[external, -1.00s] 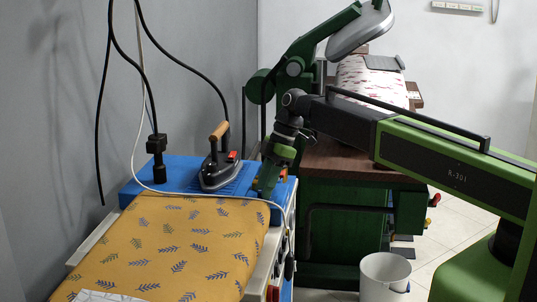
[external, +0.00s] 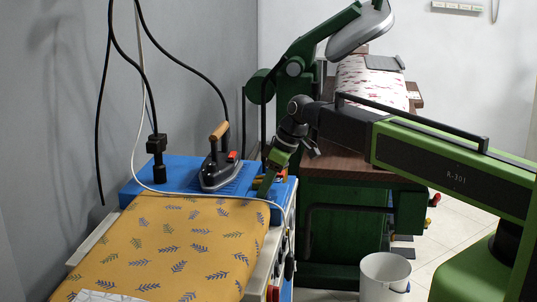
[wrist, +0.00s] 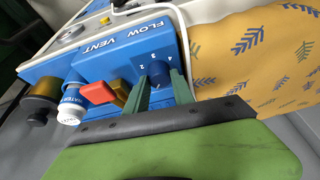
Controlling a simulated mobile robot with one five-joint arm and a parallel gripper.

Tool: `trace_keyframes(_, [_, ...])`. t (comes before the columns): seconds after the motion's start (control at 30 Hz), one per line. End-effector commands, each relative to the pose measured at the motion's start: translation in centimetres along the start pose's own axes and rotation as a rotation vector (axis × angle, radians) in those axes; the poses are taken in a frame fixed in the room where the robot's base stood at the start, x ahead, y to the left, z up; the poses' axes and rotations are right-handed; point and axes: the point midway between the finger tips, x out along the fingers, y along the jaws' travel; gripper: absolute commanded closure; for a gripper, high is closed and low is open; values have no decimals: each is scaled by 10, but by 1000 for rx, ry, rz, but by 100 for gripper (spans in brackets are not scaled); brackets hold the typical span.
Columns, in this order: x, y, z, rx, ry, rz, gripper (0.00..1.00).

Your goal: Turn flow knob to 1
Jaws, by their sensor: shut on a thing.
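The flow knob (wrist: 158,74) is a small blue knob on the blue panel (wrist: 112,58), beside the numbers 4, 3 and 2 and near the printed word FLOW. My gripper (wrist: 159,88) has its two green fingers on either side of the knob, shut on it. The knob's pointer position is not clear. In the external view my gripper (external: 264,187) reaches down to the right end of the blue unit (external: 180,172), and the knob is hidden there.
A red lever (wrist: 97,92) on a brass valve sits close to the fingers, with a white WATER cap (wrist: 72,112) beyond. An iron (external: 219,170) stands on the blue unit. The yellow patterned board (external: 180,240) lies in front. A white cable (wrist: 177,14) passes near the knob.

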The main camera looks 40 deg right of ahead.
Motion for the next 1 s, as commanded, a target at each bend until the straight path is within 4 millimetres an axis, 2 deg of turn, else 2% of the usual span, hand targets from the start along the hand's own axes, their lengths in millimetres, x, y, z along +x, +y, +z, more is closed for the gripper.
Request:
trace_keyframes(0.3, [0,-3,1,223,7,91,100])
trace_keyframes(0.5, [0,-3,1,313,11,129,100])
trace_keyframes(1.0, [0,-3,1,376,13,154,100])
